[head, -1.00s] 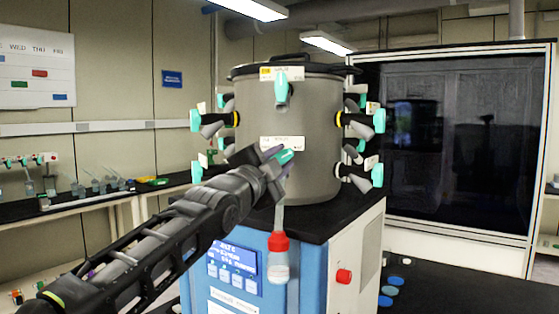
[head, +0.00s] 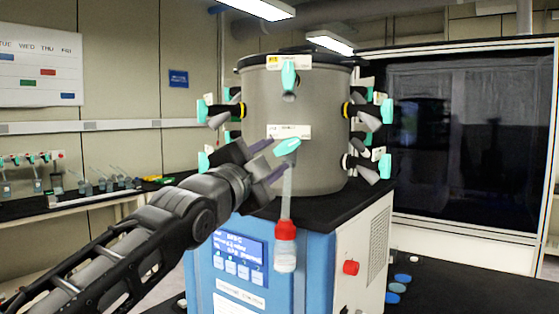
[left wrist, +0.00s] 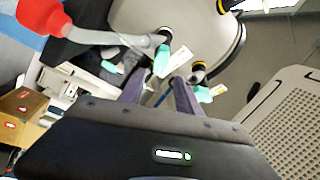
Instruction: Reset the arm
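My left gripper (head: 273,160) reaches in from the left in the head view, in front of the grey drum (head: 262,110) of the freeze dryer. Its two purple fingers are apart, with nothing seen held between them. They are just left of the front teal valve knob (head: 288,147); I cannot tell whether they touch it. Below that valve hangs a clear tube with a red-capped flask (head: 285,262) holding whitish contents. In the left wrist view the open fingers (left wrist: 160,86) point towards teal valves, and the red cap (left wrist: 42,16) shows at upper left. My right gripper is not in view.
More teal valves (head: 386,111) stick out from both sides of the drum. The dryer's blue base (head: 300,292) has a display panel and a red side knob (head: 351,268). A bench with glassware (head: 105,185) stands at left. Blue discs (head: 397,287) lie on the dark surface at right.

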